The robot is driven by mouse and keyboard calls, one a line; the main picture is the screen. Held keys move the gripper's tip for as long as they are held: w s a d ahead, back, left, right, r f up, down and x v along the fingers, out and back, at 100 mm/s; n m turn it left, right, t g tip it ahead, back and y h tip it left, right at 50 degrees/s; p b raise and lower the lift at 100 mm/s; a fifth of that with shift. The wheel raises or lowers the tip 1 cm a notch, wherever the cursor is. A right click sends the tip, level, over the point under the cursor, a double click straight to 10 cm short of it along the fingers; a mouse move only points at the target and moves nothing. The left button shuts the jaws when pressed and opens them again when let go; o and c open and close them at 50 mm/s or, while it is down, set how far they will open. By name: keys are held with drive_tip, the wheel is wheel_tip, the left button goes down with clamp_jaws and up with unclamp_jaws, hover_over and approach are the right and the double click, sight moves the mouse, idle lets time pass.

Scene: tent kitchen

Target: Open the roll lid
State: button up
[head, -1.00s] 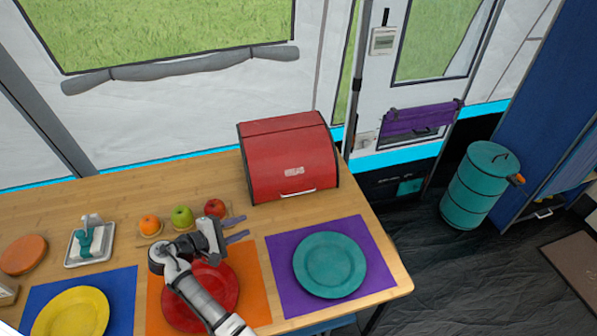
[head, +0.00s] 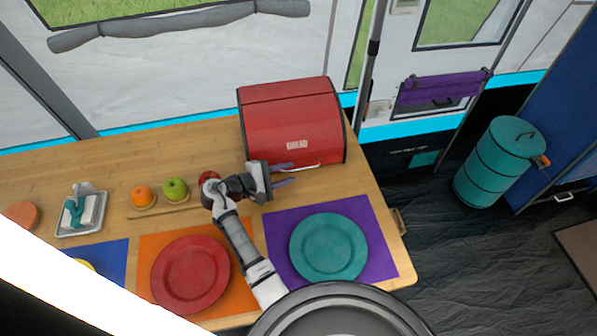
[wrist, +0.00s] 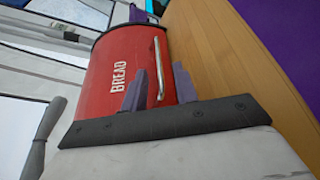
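A red bread box with a curved roll lid (head: 285,120) stands at the back right of the wooden table, and its lid looks shut. A metal handle (head: 300,168) runs along the lid's lower front edge. In the wrist view the lid (wrist: 105,62) carries the word BREAD, with the handle (wrist: 159,68) beside the lettering. My gripper (head: 288,174) is in front of the box near the handle, its two purple-grey fingers apart and pointing right. Contact with the handle cannot be told.
A teal plate (head: 328,248) on a purple mat and a red plate (head: 190,275) on an orange mat lie in front. An orange (head: 142,196), a green apple (head: 176,189) and a partly hidden red apple (head: 209,178) are left of my gripper. The right table edge is close.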

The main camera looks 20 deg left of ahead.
sight(295, 170)
drive_tip(key=shift+b+x, duration=0.7)
drive_tip(key=shift+x, duration=1.6)
clamp_jaws()
